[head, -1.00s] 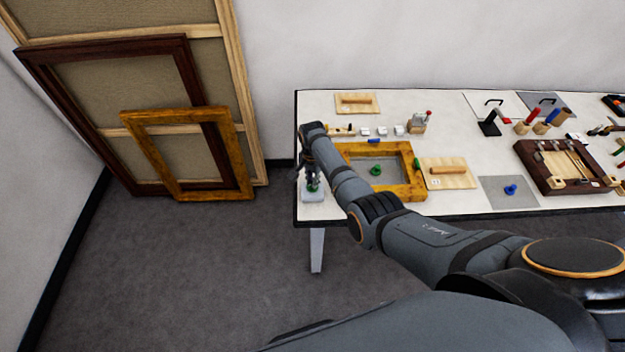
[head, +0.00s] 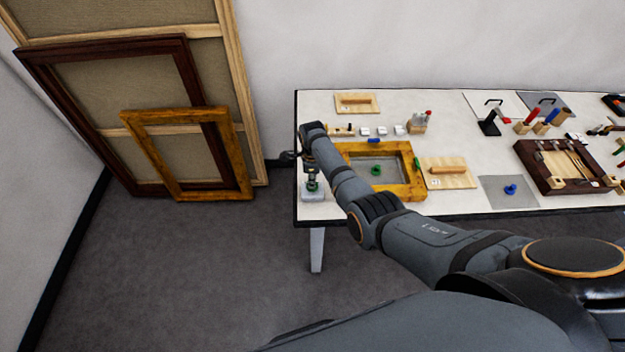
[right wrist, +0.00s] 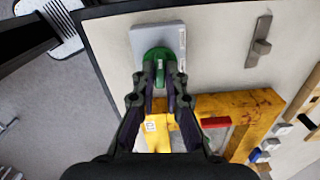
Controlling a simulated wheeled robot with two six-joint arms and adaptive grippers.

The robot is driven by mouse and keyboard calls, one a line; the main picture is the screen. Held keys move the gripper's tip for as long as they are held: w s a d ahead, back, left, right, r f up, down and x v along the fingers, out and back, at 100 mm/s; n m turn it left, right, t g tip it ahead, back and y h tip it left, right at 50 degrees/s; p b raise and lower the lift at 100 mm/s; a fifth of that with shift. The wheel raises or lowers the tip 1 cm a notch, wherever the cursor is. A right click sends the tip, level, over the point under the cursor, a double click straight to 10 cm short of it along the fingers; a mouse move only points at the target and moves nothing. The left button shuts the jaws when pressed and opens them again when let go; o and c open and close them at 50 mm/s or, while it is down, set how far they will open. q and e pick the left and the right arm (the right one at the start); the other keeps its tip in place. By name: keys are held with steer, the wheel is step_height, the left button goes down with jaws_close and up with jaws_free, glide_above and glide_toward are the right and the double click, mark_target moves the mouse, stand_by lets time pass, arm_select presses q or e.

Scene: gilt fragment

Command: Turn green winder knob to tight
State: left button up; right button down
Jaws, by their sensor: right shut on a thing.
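The green winder knob (head: 312,187) sits on a small pale grey block (head: 313,196) at the table's front left corner. In the right wrist view the knob (right wrist: 157,54) is a round green piece with a raised grip, on the grey block (right wrist: 172,38). My right gripper (head: 311,178) comes down on the knob from above. In the right wrist view its fingertips (right wrist: 160,75) are shut on the knob's raised grip. The fingers hide part of the knob, and I cannot read any tight mark. My left gripper is not in view.
A gilt frame (head: 417,188) lies just right of the knob, with another green piece (head: 376,171) inside it. A wooden board (head: 447,182) and a grey mat with a blue knob (head: 510,189) lie further right. Frames (head: 185,150) lean on the wall at left.

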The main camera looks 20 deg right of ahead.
steer(key=m, duration=0.5)
steer(key=shift+m, duration=0.3)
steer(key=m, duration=0.4)
steer(key=shift+m, duration=0.3)
steer(key=c, duration=1.4)
jaws_free()
steer(key=shift+r, duration=0.1)
step_height(320, 180, up, 12)
